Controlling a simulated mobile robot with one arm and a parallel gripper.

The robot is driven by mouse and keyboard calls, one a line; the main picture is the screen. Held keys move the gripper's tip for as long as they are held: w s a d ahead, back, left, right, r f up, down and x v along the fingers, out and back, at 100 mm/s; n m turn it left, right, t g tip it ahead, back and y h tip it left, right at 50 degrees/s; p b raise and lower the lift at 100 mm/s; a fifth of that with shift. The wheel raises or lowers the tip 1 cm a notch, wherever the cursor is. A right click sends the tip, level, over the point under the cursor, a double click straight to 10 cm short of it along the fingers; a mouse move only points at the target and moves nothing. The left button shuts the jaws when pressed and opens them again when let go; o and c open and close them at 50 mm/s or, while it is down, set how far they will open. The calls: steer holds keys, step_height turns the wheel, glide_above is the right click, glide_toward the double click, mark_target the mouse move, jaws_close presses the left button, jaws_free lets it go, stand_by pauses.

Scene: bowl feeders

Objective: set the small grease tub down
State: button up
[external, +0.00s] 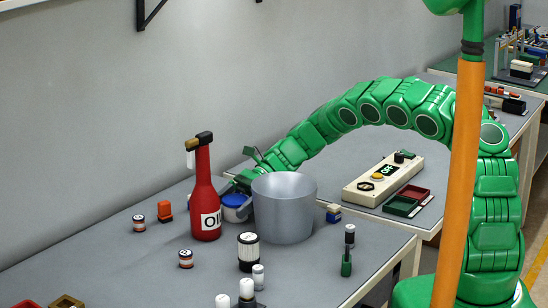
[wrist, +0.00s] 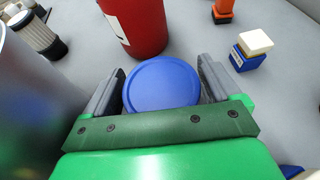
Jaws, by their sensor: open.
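The small grease tub with a blue lid (wrist: 161,84) sits between the two grey fingers of my gripper (wrist: 160,88) in the wrist view. The fingers stand apart on either side of the lid, and the gripper is open. In the external view the tub (external: 236,208) shows white sides and a blue lid, beside the red oil bottle. My gripper (external: 243,190) there is partly hidden behind the metal bowl. The tub's base is partly hidden, but it appears to be on the grey table.
The red oil bottle (external: 205,195) stands close by the tub, and the metal bowl (external: 285,207) stands on its other side. A blue and white block (wrist: 250,50) lies to the right in the wrist view. Several small containers stand around; the table's front left (external: 110,270) is fairly clear.

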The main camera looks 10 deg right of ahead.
steer(key=v, duration=1.1)
steer(key=shift+w+d+r, duration=0.1)
steer(key=shift+w+d, duration=0.15)
